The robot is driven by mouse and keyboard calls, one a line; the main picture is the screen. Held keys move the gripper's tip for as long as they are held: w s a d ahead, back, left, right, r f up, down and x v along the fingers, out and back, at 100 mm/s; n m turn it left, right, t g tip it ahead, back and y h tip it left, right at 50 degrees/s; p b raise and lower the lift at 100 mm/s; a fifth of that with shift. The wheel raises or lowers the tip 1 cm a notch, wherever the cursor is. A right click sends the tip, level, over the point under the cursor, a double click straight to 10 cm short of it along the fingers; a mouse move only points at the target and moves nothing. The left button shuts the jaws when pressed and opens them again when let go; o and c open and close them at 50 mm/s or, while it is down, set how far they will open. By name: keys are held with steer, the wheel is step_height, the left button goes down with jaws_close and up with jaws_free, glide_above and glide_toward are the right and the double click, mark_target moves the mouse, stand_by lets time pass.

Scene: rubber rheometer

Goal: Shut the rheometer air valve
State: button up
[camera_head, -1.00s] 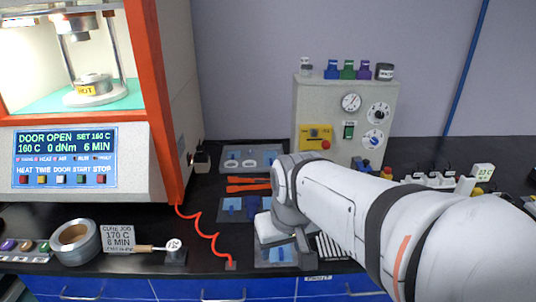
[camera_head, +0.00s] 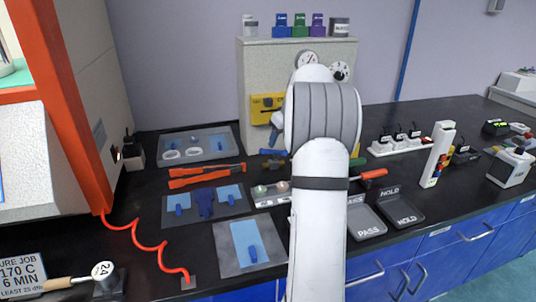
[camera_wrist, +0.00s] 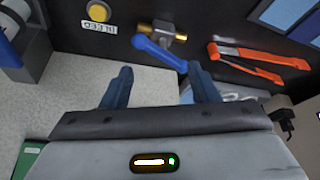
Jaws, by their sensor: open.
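The air valve shows in the wrist view as a brass body (camera_wrist: 164,34) with a blue lever (camera_wrist: 160,54) slanting beside it. My gripper (camera_wrist: 160,72) is open and empty. Its two dark blue fingers point toward the lever, which lies just beyond and partly between the fingertips; I cannot tell whether they touch. In the head view, a small blue part (camera_head: 272,152), probably the valve lever, shows left of my arm at the foot of the grey cabinet (camera_head: 250,70).
A yellow button beside a BLEED label (camera_wrist: 98,11) is near the valve. Orange-handled tongs (camera_head: 205,174) lie left of my arm. Blue-padded trays (camera_head: 222,262), PASS and HOLD trays (camera_head: 400,222), and a red-handled tool (camera_head: 372,174) occupy the black bench.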

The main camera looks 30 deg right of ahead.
mark_target(275, 150)
steer(key=x, duration=0.7)
steer(key=shift+w+a+b, duration=0.1)
steer(key=shift+b, duration=0.3)
steer(key=shift+c, duration=0.2)
